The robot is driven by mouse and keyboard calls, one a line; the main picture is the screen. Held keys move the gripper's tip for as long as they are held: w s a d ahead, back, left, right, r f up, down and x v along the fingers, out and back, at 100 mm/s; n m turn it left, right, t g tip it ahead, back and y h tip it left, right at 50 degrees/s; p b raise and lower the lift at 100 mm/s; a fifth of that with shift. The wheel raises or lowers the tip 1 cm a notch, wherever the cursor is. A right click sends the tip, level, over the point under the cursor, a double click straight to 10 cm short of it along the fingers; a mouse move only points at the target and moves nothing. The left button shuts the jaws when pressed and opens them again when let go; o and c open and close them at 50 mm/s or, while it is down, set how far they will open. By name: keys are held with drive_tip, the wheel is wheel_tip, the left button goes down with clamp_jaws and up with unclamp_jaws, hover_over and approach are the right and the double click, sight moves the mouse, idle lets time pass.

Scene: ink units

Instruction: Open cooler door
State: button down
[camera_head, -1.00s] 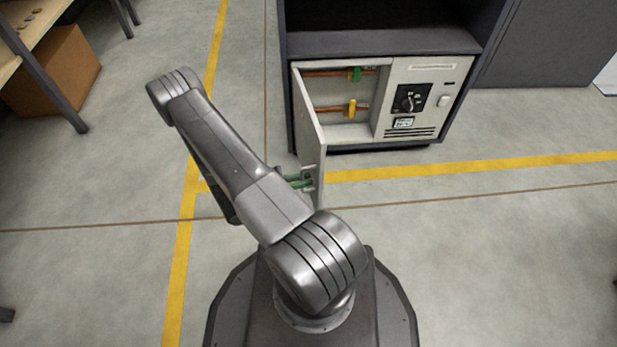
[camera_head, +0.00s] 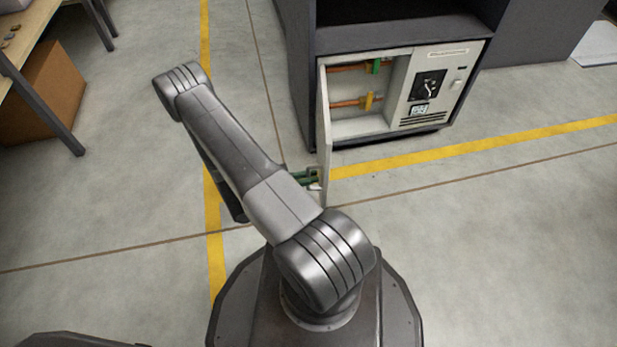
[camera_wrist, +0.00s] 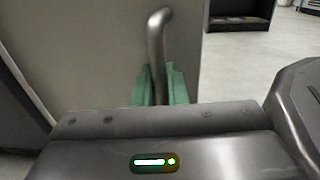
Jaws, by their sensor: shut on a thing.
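The cooler (camera_head: 437,88) is a pale unit set low in a dark cabinet. Its door (camera_head: 323,128) stands wide open, swung out on the left side toward me. Inside show copper pipes with a green valve (camera_head: 374,66) and a yellow valve (camera_head: 369,100). My gripper (camera_head: 312,178) is at the door's free edge, its green fingers partly hidden by my arm. In the wrist view the green fingers (camera_wrist: 163,86) are shut around the grey bar handle (camera_wrist: 157,45) on the door panel (camera_wrist: 85,60).
The dark cabinet (camera_head: 400,35) surrounds the cooler. A table with a cardboard box (camera_head: 45,95) under it stands at the left. Yellow floor lines (camera_head: 480,148) cross the concrete. The floor to the right is clear.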

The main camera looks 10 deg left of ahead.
drive_tip(key=c, duration=1.8)
unclamp_jaws()
drive_tip(key=shift+a, duration=0.1)
drive_tip(key=p+v, duration=0.3)
drive_tip(key=v, duration=1)
drive_tip(key=shift+s+a, duration=0.1)
drive_tip(key=shift+a, duration=0.25)
drive_tip(key=shift+d, duration=0.1)
drive_tip(key=b+x, duration=0.2)
drive_tip(key=x, duration=1.1)
drive_tip(key=shift+b, duration=0.35)
